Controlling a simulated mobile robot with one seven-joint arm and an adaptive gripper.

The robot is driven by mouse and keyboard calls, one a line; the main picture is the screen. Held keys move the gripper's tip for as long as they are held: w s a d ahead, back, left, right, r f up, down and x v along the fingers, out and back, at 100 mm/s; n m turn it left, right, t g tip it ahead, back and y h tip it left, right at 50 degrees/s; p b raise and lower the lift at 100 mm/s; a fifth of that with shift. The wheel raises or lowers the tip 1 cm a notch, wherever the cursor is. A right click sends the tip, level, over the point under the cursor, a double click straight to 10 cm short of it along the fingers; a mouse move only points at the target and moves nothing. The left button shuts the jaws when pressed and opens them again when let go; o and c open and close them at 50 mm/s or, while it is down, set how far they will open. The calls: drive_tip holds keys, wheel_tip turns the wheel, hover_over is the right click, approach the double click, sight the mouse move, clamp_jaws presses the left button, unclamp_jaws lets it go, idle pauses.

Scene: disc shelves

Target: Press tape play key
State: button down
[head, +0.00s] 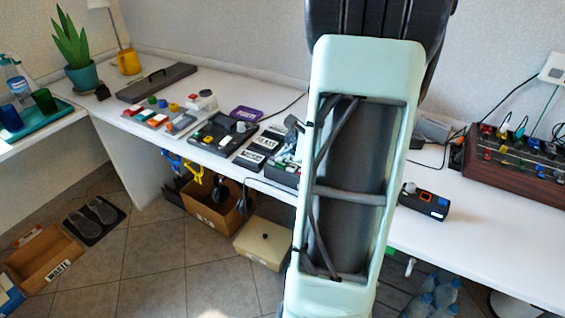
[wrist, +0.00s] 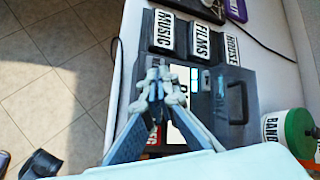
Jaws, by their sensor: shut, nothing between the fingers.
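A dark grey device with a black handle (wrist: 236,102) lies on the counter in the wrist view and seems to be the tape player. It bears a white label and a red patch (wrist: 155,138), both partly covered by my fingers. My gripper (wrist: 160,78) is shut and empty, its tips over the near left part of this device. I cannot tell whether the tips touch it. The play key cannot be made out; the fingers may hide it. In the head view my arm covers most of this spot.
Label blocks reading MUSIC (wrist: 165,32), FILMS (wrist: 207,40) and HOUSE (wrist: 232,48) stand beyond the device. A white tub with a green lid (wrist: 300,134) marked BAND is at right. A brown-sided mixer box (head: 525,170) and a small black device (head: 425,202) are right of my arm.

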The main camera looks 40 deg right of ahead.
sight(284, 165)
drive_tip(key=shift+r, duration=0.55)
wheel_tip(284, 165, up, 5)
drive_tip(key=p, duration=0.4)
idle(0.8)
